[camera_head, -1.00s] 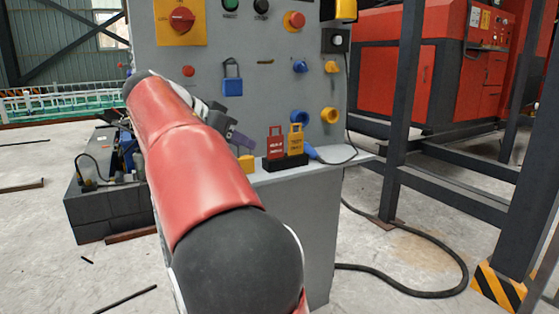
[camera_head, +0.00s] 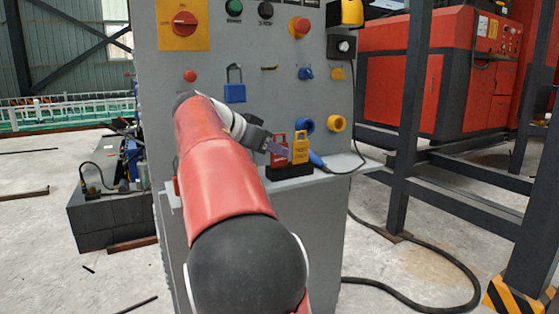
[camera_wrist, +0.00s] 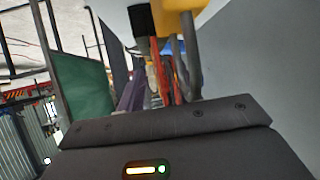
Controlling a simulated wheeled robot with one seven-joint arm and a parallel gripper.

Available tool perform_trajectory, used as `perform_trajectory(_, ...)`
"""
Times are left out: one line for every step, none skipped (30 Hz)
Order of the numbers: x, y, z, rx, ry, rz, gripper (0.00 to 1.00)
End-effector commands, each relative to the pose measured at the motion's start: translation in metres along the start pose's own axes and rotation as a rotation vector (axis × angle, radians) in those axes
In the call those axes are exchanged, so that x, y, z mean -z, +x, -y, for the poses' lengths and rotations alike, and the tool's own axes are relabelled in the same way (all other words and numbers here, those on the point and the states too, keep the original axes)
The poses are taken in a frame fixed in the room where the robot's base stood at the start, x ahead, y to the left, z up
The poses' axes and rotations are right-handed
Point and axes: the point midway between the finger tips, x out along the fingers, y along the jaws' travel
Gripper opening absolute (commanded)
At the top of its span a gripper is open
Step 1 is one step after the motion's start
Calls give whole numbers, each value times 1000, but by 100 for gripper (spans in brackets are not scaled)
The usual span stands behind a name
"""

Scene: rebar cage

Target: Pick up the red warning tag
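The red warning tag (camera_head: 281,137) stands upright in a black holder (camera_head: 289,172) on the panel's ledge, left of a yellow tag (camera_head: 300,149). My gripper (camera_head: 279,149), with purple fingers, is right at the red tag from the left and covers its lower part. I cannot tell whether it touches. In the wrist view a narrow red strip (camera_wrist: 158,72), seemingly the tag edge-on, lies beyond the gripper body, right of a purple finger (camera_wrist: 131,94). The second finger is not clear, so opening is hard to judge.
The grey control panel (camera_head: 215,63) rises right behind the tags, with a blue padlock (camera_head: 235,91), knobs and buttons. Dark steel posts (camera_head: 407,120) stand further right.

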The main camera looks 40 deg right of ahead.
Motion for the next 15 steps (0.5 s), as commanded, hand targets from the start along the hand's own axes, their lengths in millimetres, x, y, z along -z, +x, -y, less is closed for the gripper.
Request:
perform_trajectory(0, 0, 0, 0, 0, 0, 35)
perform_trajectory(0, 0, 0, 0, 0, 0, 35)
perform_trajectory(0, 0, 0, 0, 0, 0, 35)
perform_trajectory(0, 0, 0, 0, 0, 0, 35)
perform_trajectory(0, 0, 0, 0, 0, 0, 35)
perform_trajectory(0, 0, 0, 0, 0, 0, 31)
perform_trajectory(0, 0, 0, 0, -1, 0, 27)
perform_trajectory(0, 0, 0, 0, 0, 0, 23)
perform_trajectory(0, 0, 0, 0, -1, 0, 18)
perform_trajectory(0, 0, 0, 0, -1, 0, 14)
perform_trajectory(0, 0, 0, 0, -1, 0, 10)
perform_trajectory(0, 0, 0, 0, 0, 0, 5)
perform_trajectory(0, 0, 0, 0, 0, 0, 1)
perform_trajectory(0, 0, 0, 0, 0, 0, 0)
perform_trajectory(0, 0, 0, 1, -1, 0, 0)
